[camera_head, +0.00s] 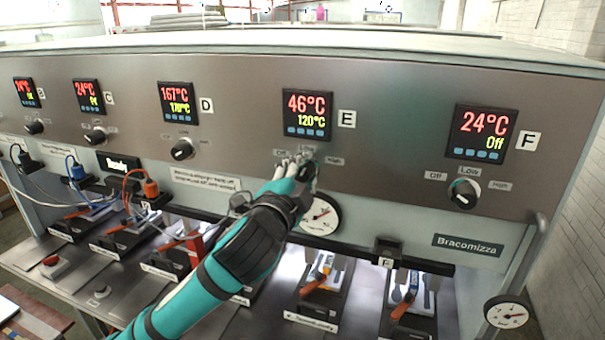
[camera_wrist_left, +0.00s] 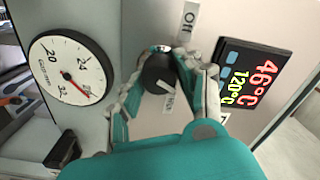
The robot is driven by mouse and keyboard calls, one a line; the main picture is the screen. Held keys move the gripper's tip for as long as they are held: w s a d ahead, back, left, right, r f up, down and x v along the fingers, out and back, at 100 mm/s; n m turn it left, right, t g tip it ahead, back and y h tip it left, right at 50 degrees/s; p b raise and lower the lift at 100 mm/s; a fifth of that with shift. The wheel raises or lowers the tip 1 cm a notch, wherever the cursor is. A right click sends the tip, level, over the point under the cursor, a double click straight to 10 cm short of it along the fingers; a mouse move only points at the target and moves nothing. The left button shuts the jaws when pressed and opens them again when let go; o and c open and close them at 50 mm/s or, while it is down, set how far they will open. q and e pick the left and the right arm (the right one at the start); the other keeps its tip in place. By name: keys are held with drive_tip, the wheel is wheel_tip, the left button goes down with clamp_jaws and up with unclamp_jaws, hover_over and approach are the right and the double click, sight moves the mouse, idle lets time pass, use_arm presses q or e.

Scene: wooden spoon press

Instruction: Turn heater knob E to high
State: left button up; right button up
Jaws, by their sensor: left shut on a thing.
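Heater knob E is a dark round knob (camera_wrist_left: 160,74) on the metal panel, below the E display (camera_head: 307,114). The display reads 46°C in red and 120°C in yellow. My left gripper (camera_head: 298,168) reaches up to the panel from below. In the left wrist view its fingers (camera_wrist_left: 174,66) are shut on the knob, one on each side. A short white mark shows on the knob, partly toward the display. The "Off" label (camera_wrist_left: 189,17) is clear in the wrist view, and the "High" label (camera_head: 331,161) shows right of the gripper. My right gripper is not in view.
A round dial gauge (camera_head: 319,215) sits just below my left gripper. Knob F (camera_head: 464,193) is to the right and knob D (camera_head: 182,149) to the left. Presses with orange handles (camera_head: 318,280) stand below the panel.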

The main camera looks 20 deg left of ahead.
use_arm(q)
drive_tip(key=m, duration=0.6)
drive_tip(key=shift+f+m, duration=0.1)
drive_tip(key=shift+m, duration=0.2)
idle(0.5)
drive_tip(key=o, duration=1.1)
drive_tip(key=shift+o, duration=0.2)
drive_tip(key=s, duration=0.7)
drive_tip(key=shift+s+a, duration=0.15)
drive_tip(key=shift+s, duration=0.05)
